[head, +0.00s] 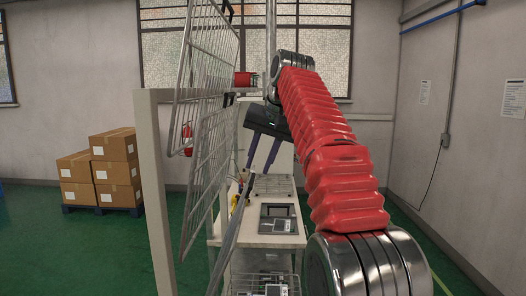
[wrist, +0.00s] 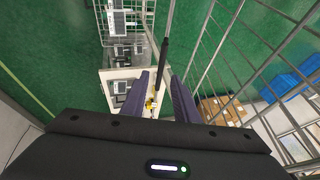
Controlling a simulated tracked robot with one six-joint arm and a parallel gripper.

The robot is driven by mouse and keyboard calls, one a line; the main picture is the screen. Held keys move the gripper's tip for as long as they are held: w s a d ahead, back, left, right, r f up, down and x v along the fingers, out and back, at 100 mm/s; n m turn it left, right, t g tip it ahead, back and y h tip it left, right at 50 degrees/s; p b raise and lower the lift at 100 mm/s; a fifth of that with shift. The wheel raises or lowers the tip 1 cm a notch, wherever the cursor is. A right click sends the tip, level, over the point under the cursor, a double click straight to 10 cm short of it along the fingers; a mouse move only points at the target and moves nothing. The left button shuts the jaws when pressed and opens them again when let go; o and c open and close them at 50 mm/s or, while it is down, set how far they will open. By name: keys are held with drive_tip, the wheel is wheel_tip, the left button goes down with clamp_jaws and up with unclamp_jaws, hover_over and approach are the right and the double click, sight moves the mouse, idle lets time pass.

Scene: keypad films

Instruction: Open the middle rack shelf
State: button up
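Wire rack panels stand tilted at the left of the rack in the head view: an upper panel (head: 207,55) and a lower panel (head: 203,165). I cannot tell for sure which one is the middle shelf. Wire mesh also fills the right side of the wrist view (wrist: 235,58). My gripper (head: 261,168) hangs pointing down to the right of the panels. Its two dark fingers are parted, and the wrist view shows a gap between them (wrist: 160,84). A dark bar (wrist: 165,45) shows in line with that gap; I cannot tell whether they touch it.
A bench (head: 265,240) with a dark device (head: 278,212) stands below my gripper. A wire basket (head: 243,283) with devices sits lower. A pale post (head: 157,190) stands left. A red container (head: 245,79) is up behind. Boxes (head: 112,170) stand far left.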

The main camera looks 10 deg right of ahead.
drive_tip(key=v, duration=0.3)
drive_tip(key=shift+s+r, duration=0.25)
drive_tip(key=shift+r, duration=0.05)
idle(0.4)
drive_tip(key=s+a+f+n+h, duration=0.1)
drive_tip(key=s+f, duration=0.3)
drive_tip(key=s, duration=0.4)
drive_tip(key=s+a+f+n, duration=0.1)
drive_tip(key=s+f, duration=0.3)
drive_tip(key=s, duration=0.3)
drive_tip(key=s+f+n+h, duration=0.1)
drive_tip(key=s+f+n, duration=0.1)
drive_tip(key=s+f, duration=1.8)
wheel_tip(320, 180, down, 4)
drive_tip(key=shift+f, duration=0.1)
